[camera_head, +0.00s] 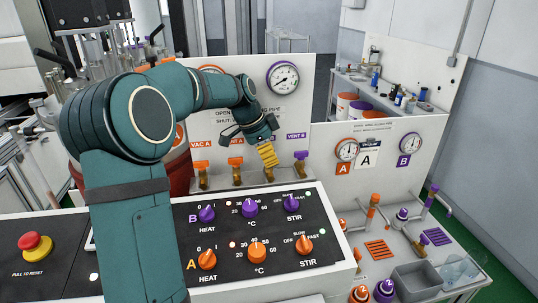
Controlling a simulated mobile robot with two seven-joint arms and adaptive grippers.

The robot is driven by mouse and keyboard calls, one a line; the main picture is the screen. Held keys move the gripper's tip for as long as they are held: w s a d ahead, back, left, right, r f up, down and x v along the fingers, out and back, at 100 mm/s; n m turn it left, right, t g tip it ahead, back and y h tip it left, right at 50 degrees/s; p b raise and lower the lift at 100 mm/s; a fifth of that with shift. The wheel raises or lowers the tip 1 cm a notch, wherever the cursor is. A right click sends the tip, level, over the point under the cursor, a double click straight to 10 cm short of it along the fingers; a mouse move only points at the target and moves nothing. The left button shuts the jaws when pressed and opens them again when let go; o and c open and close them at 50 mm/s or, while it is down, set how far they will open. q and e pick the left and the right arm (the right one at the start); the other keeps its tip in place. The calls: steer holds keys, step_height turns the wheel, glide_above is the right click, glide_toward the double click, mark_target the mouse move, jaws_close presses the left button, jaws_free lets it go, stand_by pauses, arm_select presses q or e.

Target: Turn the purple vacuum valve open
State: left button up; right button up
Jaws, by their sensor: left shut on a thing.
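A row of brass valves stands behind the control panel. My left gripper (269,158) reaches down to the third valve from the left, its yellow fingers closed around the top of it. The fingers hide that valve's handle, so its colour and turn do not show; its brass body (268,174) shows just below. To its right is a purple-handled valve (301,156) under the VENT B label. To its left are two orange-handled valves (200,165) (235,162), the first under the VAC A label. My right gripper is not in view.
A purple-rimmed gauge (283,78) is on the upright panel above the valves. The control panel (335,225) with orange and purple knobs lies in front. A red emergency button (36,246) is at left. A grey bin (417,280) stands at lower right.

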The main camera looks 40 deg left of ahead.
arm_select(q)
steer(key=shift+f, duration=0.1)
steer(key=o, duration=1.2)
steer(key=shift+s+a+r, duration=0.1)
steer(key=shift+a+r, duration=0.05)
steer(key=shift+r, duration=0.5)
steer(key=v, duration=0.7)
steer(key=shift+s, duration=0.1)
